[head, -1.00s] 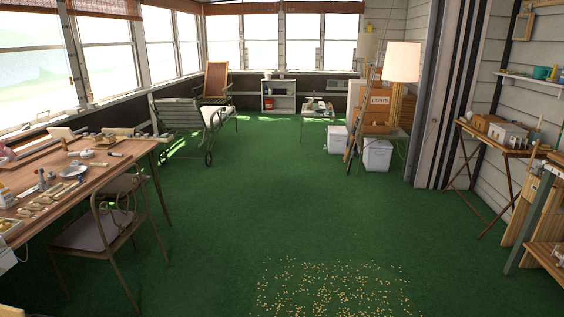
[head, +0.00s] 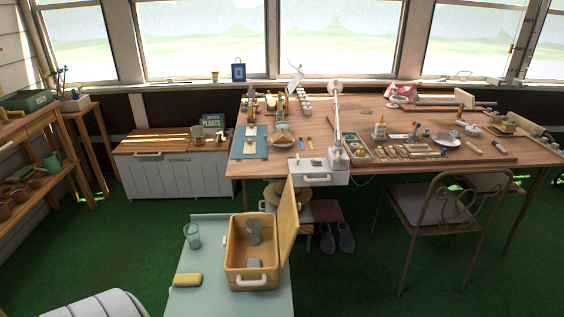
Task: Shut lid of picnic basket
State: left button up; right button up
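The picnic basket (head: 236,264) is a yellow-tan box with a white handle on its near side. It stands on a small pale blue table (head: 212,300) at the lower middle of the head view. Its lid (head: 289,222) is open and stands nearly upright along the basket's right side. Inside the basket are a grey cup (head: 254,232) and a small greyish item (head: 254,263). Neither of my grippers is in view.
A clear glass (head: 192,236) and a yellow sponge-like block (head: 187,280) lie left of the basket on the table. Behind stands a long wooden worktable (head: 380,118) crowded with tools. A metal chair (head: 428,214) stands at right. Green floor is open at left.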

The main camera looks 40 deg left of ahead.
aim_at(288, 227)
jog(key=i+l+u, duration=0.2)
jog(key=u, duration=0.3)
jog(key=i+l+u, duration=0.15)
jog(key=l+u, duration=0.3)
jog(key=i+l+u, duration=0.15)
jog(key=u, duration=0.35)
jog(key=l+u, duration=0.5)
